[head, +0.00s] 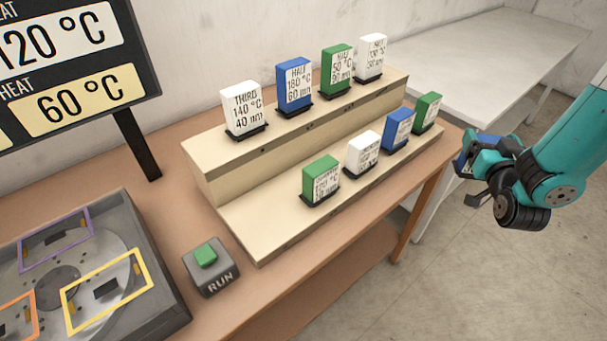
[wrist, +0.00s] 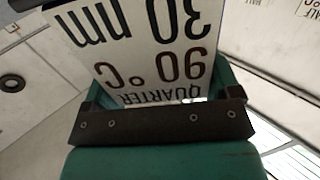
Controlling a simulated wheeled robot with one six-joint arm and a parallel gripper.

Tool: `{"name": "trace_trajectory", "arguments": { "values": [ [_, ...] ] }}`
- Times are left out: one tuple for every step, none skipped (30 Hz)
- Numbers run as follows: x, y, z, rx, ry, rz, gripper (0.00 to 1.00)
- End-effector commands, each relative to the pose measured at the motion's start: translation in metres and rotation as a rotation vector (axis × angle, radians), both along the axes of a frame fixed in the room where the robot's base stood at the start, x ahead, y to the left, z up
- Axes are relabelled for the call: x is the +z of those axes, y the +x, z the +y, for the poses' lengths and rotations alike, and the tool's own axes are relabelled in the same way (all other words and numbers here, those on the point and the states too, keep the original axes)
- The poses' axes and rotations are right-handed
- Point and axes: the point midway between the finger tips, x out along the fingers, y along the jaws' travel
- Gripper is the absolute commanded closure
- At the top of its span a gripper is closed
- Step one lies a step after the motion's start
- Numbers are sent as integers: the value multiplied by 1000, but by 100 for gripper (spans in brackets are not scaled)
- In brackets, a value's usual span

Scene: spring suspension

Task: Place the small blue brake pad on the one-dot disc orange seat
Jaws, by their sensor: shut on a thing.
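My gripper (head: 474,166) is at the right, out past the table's end. It is shut on a blue brake pad (head: 461,162), mostly hidden by the jaws. In the wrist view the held pad (wrist: 135,45) shows a white label face, upside down, reading QUARTER, 90 °C, 30 nm. The fixture's disc (head: 100,260) lies at the lower left, far from my gripper. The orange seat (head: 36,312) is a frame on it, cut by the picture's left edge.
A two-step stand (head: 225,182) holds several green, white and blue labelled pads. Another blue pad (head: 397,132) stands on its lower step. A RUN button box (head: 208,270) sits between stand and fixture. A temperature sign (head: 75,60) stands behind the fixture.

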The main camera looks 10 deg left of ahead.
Motion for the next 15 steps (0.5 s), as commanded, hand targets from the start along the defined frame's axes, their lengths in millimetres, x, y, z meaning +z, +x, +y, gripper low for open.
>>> {"name": "trace_trajectory", "arguments": {
  "values": [
    [4,1,8,13,0,-1,50],
    [6,1,14,23,2,-1,50],
    [8,2,25,41,1,0,50],
    [11,2,35,58,2,1,50],
    [14,2,47,77,3,2,50],
    [19,2,66,106,2,3,50],
    [22,1,81,131,2,5,50],
    [26,0,97,158,2,8,50],
    [31,-3,119,195,3,10,50],
    [35,-5,137,224,2,11,50],
    [39,-9,153,253,1,13,50],
    [44,-14,175,291,1,15,50],
    [48,-19,192,321,0,17,50],
    [52,-24,208,351,0,19,50],
    [58,-31,229,390,0,19,50]
  ]
}}
